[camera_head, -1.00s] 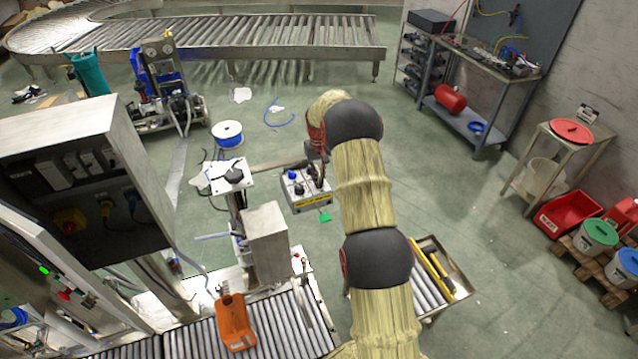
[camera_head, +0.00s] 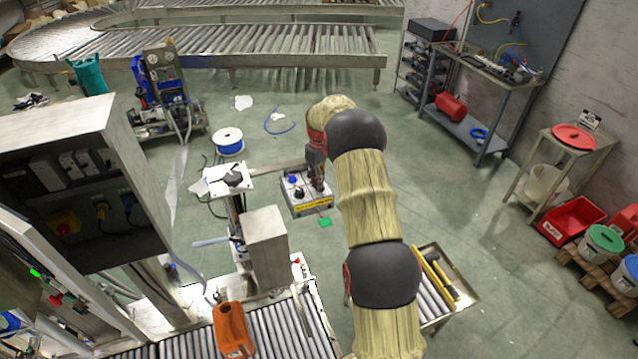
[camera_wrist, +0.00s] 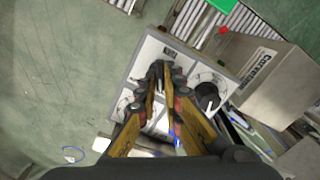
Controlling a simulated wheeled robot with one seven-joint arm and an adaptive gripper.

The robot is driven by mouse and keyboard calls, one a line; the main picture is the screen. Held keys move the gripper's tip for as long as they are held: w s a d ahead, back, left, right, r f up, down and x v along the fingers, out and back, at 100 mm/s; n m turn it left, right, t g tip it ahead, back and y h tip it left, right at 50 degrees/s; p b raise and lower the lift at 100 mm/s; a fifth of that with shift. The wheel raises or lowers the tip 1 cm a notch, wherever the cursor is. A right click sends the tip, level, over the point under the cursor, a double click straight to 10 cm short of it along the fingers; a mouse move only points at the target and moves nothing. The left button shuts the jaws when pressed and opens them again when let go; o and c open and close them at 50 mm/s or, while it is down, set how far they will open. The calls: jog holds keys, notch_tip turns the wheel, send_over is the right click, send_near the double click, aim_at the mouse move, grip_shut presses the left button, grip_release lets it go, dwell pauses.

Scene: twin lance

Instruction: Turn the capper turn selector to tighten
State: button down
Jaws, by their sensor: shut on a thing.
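The capper control box (camera_head: 306,200) is a pale box with knobs and a yellow label strip, near the middle of the head view. Its light face (camera_wrist: 146,57) fills the centre of the wrist view, tilted. My gripper (camera_wrist: 158,72) reaches over this face with its fingertips close together, shut on a small part that I take to be the turn selector. The fingers hide most of that part, and its pointing direction cannot be seen. A black round knob (camera_wrist: 207,97) is to the right of the fingers. In the head view my gripper (camera_head: 318,184) is at the box's right side.
A grey box (camera_wrist: 268,82) with a label stands close to the right in the wrist view. A roller cart (camera_head: 455,282) stands at the right, and an orange holder (camera_head: 232,330) is on the front conveyor.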

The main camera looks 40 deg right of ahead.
dwell(0.3)
jog(key=c, duration=2)
grip_release()
jog(key=shift+c, duration=0.2)
jog(key=shift+o, duration=0.6)
notch_tip(320, 180, up, 12)
